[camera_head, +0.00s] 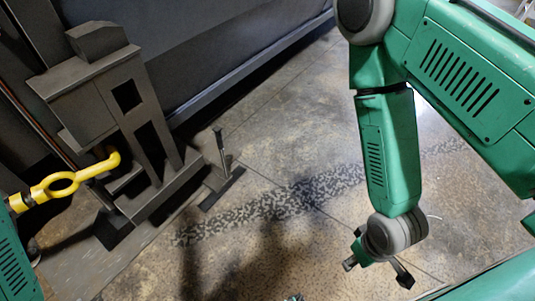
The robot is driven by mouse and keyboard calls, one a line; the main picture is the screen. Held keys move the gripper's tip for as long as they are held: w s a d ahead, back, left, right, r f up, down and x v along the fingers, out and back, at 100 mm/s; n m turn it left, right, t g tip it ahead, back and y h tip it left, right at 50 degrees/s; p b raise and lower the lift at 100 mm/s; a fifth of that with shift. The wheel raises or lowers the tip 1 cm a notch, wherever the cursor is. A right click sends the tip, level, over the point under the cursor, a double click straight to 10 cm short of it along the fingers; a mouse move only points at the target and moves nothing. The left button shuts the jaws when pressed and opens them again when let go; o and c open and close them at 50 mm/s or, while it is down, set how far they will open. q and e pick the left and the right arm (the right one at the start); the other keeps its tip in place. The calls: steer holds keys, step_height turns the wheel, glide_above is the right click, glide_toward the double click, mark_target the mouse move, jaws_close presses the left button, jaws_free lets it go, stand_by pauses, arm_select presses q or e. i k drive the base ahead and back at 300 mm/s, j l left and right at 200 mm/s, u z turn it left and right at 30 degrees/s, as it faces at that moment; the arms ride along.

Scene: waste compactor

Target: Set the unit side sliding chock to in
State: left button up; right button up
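A dark metal frame (112,84) with square openings stands at the left, against the large dark unit. A yellow handle (62,184) with a ring and a bent end juts in front of its lower part. I cannot tell which part is the sliding chock, or its position. My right gripper (378,269) hangs over the floor at lower right, well apart from the frame and handle. Its fingers are spread and nothing shows between them. Part of my green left arm shows at the lower left edge, but its gripper is not visible.
The large dark unit wall (225,45) runs along the back. A short upright post on a flat foot (222,188) stands on the floor right of the frame. The concrete floor (300,150) between the post and my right arm is clear, with a speckled strip across it.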

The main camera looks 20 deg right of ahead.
mark_target(216, 178)
steer(key=z, duration=0.15)
steer(key=i+l, duration=0.3)
steer(key=i, duration=0.25)
steer(key=i+l+u, duration=0.1)
steer(key=i+l, duration=0.2)
steer(key=i, duration=0.3)
steer(key=i+l+u, duration=0.1)
steer(key=i+l, duration=0.25)
steer(key=i, duration=0.2)
